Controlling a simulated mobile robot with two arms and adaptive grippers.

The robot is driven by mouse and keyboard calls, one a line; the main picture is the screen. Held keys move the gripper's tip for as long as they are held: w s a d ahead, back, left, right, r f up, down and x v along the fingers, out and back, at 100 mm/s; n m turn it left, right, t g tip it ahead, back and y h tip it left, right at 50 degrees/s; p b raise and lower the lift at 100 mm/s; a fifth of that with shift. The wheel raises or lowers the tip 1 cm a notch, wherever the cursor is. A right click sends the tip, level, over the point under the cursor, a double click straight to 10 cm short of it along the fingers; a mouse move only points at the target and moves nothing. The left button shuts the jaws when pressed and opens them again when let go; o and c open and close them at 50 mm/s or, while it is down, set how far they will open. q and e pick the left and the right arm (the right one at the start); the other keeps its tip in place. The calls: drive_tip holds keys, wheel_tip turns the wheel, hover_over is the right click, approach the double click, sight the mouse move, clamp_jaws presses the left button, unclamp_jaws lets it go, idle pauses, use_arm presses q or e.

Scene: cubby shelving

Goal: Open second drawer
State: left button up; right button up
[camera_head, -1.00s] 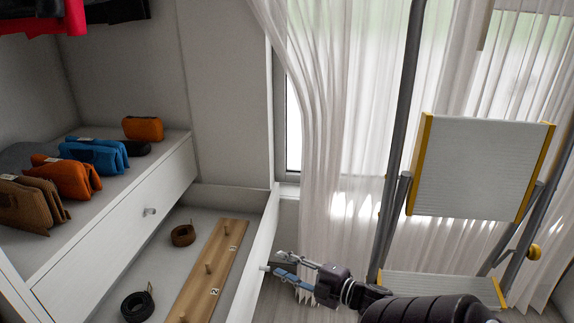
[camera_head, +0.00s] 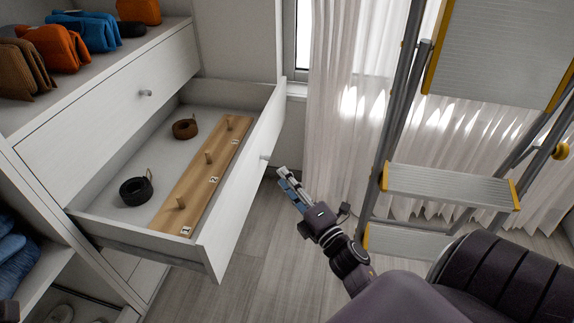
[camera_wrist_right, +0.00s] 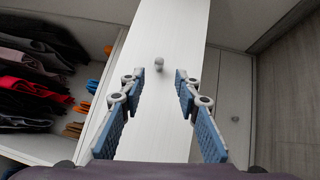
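The white drawer (camera_head: 228,205) below the shut upper drawer (camera_head: 105,125) is pulled well out, and its inside shows. Its small grey knob (camera_head: 265,157) is on the front panel; a knob also shows ahead of my fingers in the right wrist view (camera_wrist_right: 158,63). My right gripper (camera_head: 284,178) is just outside the drawer front, close to the knob but apart from it. In the right wrist view its two blue-padded fingers (camera_wrist_right: 160,80) are spread with nothing between them. My left gripper is not in view.
The open drawer holds a wooden peg board (camera_head: 205,178), a brown coiled belt (camera_head: 185,128) and a black one (camera_head: 136,190). Pouches (camera_head: 90,32) stand on the shelf above. A stepladder (camera_head: 450,188) stands right by the curtain. Floor (camera_head: 262,265) is free before the drawer.

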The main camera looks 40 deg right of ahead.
drive_tip(key=w+r+b, duration=0.1)
drive_tip(key=w, duration=0.6)
drive_tip(key=shift+w+d+b, duration=0.25)
drive_tip(key=shift+w+b, duration=0.15)
clamp_jaws()
